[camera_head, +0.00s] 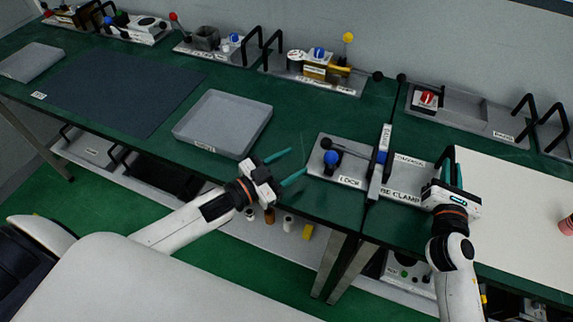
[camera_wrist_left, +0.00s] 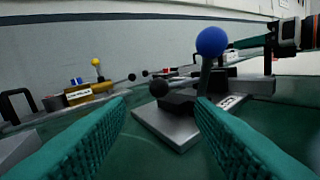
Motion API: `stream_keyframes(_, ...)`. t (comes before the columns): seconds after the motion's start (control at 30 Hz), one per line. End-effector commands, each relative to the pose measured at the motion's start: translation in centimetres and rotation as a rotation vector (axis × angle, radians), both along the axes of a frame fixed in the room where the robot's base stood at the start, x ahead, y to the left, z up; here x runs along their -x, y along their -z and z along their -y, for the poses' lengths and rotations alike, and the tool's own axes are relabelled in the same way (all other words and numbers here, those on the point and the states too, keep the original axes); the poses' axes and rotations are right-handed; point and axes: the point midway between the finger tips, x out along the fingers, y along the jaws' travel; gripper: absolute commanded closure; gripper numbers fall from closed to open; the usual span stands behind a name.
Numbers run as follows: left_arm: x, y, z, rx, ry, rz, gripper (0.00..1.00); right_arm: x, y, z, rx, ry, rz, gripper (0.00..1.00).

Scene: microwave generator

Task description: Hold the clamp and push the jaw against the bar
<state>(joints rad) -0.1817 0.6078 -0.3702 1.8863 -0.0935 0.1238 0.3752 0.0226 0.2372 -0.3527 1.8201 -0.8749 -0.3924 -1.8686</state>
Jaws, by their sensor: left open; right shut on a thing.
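The clamp, a grey plate labelled "...BE CLAMP" (camera_head: 402,193), sits at the right of the green bench. My right gripper (camera_head: 452,172) is shut on its black handle at the plate's right end; its fingers partly hide the handle. A grey upright bar (camera_head: 377,178) stands at the plate's left end. Left of it is a grey block labelled "LOCK" (camera_head: 347,180) with a blue ball (camera_head: 331,157) and a black-knobbed lever. My left gripper (camera_head: 297,164) is open and empty, just left of this block. In the left wrist view, the blue ball (camera_wrist_left: 211,41) stands ahead, beyond the fingertips. I cannot tell which part is the jaw.
A grey tray (camera_head: 224,122) lies behind and left of my left gripper, with a dark mat (camera_head: 125,95) further left. Several fixtures with handles line the back wall, one with a yellow block (camera_head: 315,71). A white board (camera_head: 515,200) covers the bench at right.

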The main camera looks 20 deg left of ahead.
Motion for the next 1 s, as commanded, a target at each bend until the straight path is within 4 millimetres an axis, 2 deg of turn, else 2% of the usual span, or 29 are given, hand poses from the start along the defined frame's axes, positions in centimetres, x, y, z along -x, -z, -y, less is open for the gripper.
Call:
stream_keyframes(0.03,0.4,0.1,-0.2,0.0,0.001,-0.002,0.51,0.1,0.6,0.0,-0.001,0.001,-0.012,1.0)
stream_keyframes(0.37,0.8,0.0,-0.4,0.001,0.0,0.002,0.51,0.1,0.6,0.0,-0.001,0.001,-0.012,1.0)
stream_keyframes(0.4,0.8,0.0,-0.4,0.001,0.0,0.002,0.51,0.1,0.6,0.0,-0.001,0.001,-0.012,0.82)
stream_keyframes(0.53,0.8,0.0,-0.4,0.001,0.0,0.001,0.51,0.1,0.5,0.0,-0.002,0.0,-0.009,0.61)
stream_keyframes(0.57,0.8,0.0,-0.4,0.001,0.0,0.001,0.51,0.1,0.4,0.0,-0.002,0.0,-0.008,0.58)
stream_keyframes(0.87,0.8,0.0,-0.4,0.001,0.0,0.0,0.51,0.2,0.2,0.0,0.0,0.0,-0.003,0.58)
stream_keyframes(1.0,0.8,0.0,-0.4,0.001,0.0,0.0,0.51,1.7,0.3,0.1,0.0,-0.001,-0.005,0.58)
